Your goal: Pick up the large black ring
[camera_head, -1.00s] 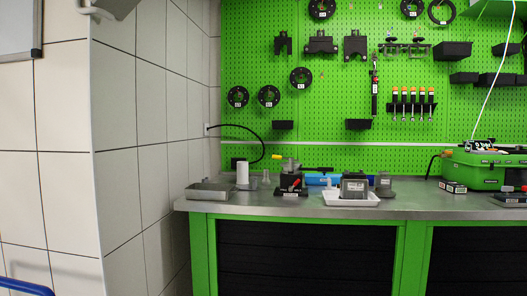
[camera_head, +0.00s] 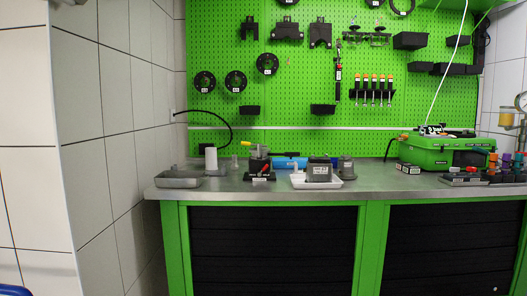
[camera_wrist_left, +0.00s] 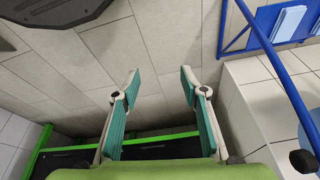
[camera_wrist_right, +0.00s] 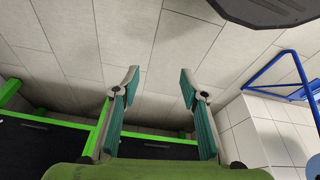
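A thin large black ring (camera_head: 402,6) hangs at the top right of the green pegboard in the head view, cut by the picture's upper edge. Three smaller black discs with holes and white labels hang lower left: one at the left (camera_head: 204,82), one beside it (camera_head: 235,81) and one higher (camera_head: 267,64). My left gripper (camera_wrist_left: 158,84) is open and empty in the left wrist view. My right gripper (camera_wrist_right: 160,84) is open and empty in the right wrist view. Neither gripper shows in the head view, and both are away from the ring.
The steel workbench (camera_head: 385,187) stands below the green pegboard (camera_head: 290,100). On it are a white tray (camera_head: 325,184), a white cylinder (camera_head: 211,158), a grey tray (camera_head: 179,180) and a green case (camera_head: 440,152). A blue frame (camera_wrist_left: 255,42) stands near my left gripper's view.

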